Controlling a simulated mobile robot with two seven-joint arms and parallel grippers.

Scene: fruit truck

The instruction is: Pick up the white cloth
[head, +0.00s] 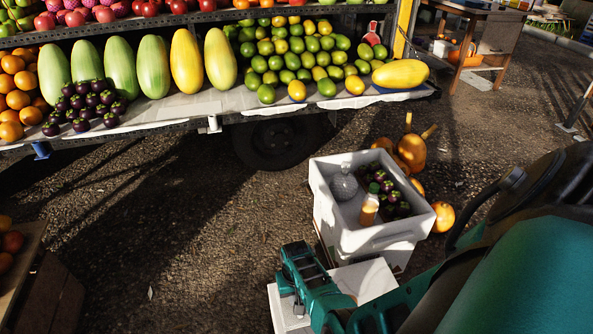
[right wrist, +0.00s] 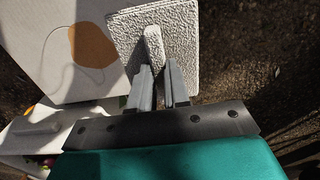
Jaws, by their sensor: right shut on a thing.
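The white cloth (right wrist: 124,32) shows in the right wrist view as a bumpy, textured square with a raised fold in its middle. My right gripper (right wrist: 157,70) is shut on that fold, its two fingers close together at the cloth's near side. In the head view my right gripper (head: 299,300) is low in the middle, over a pale surface in front of the white crate. I cannot clearly make out the cloth there. My left gripper is not in view.
A fruit stall (head: 180,107) spans the back. A wooden crate (head: 50,290) stands at left. The ground between is clear.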

